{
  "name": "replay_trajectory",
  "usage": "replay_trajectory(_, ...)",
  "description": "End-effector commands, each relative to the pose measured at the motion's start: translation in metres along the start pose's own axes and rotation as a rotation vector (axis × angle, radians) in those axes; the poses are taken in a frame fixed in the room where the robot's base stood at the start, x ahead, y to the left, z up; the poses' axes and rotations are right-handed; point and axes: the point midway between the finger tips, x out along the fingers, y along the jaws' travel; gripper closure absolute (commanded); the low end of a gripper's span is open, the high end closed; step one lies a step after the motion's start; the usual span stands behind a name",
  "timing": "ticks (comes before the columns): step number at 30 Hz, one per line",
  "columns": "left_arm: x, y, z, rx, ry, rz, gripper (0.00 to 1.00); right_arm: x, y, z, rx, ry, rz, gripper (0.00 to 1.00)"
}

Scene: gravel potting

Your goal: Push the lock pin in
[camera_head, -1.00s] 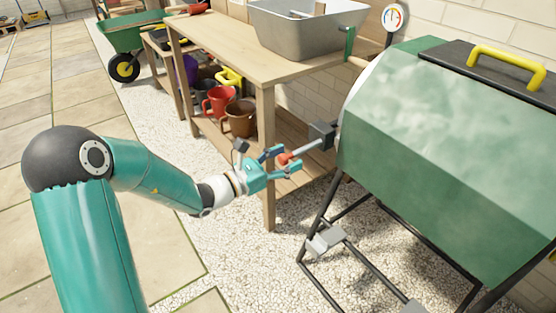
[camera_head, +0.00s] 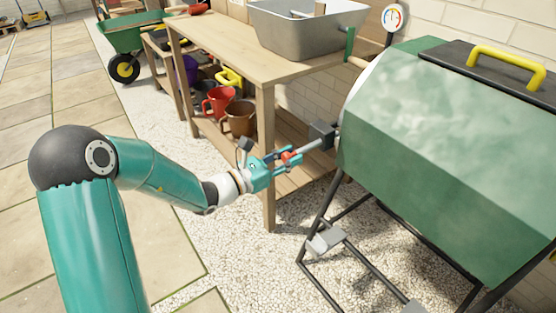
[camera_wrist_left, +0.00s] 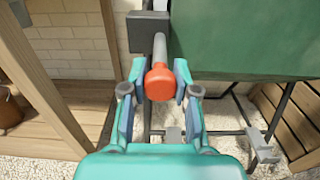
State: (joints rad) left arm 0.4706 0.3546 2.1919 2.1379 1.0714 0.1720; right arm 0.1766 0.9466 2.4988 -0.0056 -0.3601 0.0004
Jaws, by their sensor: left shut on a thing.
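The lock pin (camera_head: 315,146) is a grey rod with a red-orange knob, sticking out of a dark block (camera_head: 322,134) at the left end of the green drum (camera_head: 440,150). My left gripper (camera_head: 288,155) is shut on the knob, with a finger on either side. In the left wrist view the red knob (camera_wrist_left: 160,83) sits between the two fingers, and the grey shaft (camera_wrist_left: 160,48) runs on to the dark block (camera_wrist_left: 148,31). A good length of shaft shows outside the block. My right gripper is in neither view.
A wooden workbench (camera_head: 225,50) with a grey metal tub (camera_head: 300,35) stands behind the gripper, its front leg (camera_head: 266,165) close by. Red and brown pots (camera_head: 240,120) sit on its lower shelf. The drum's black frame (camera_head: 335,205) stands on gravel.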

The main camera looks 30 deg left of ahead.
Motion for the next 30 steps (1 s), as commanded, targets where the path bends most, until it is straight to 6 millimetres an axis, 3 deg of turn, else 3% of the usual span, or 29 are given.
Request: replay_trajectory(30,0.041,0.002,0.0,0.0,-0.001,0.006,0.96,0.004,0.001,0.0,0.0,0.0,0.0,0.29)
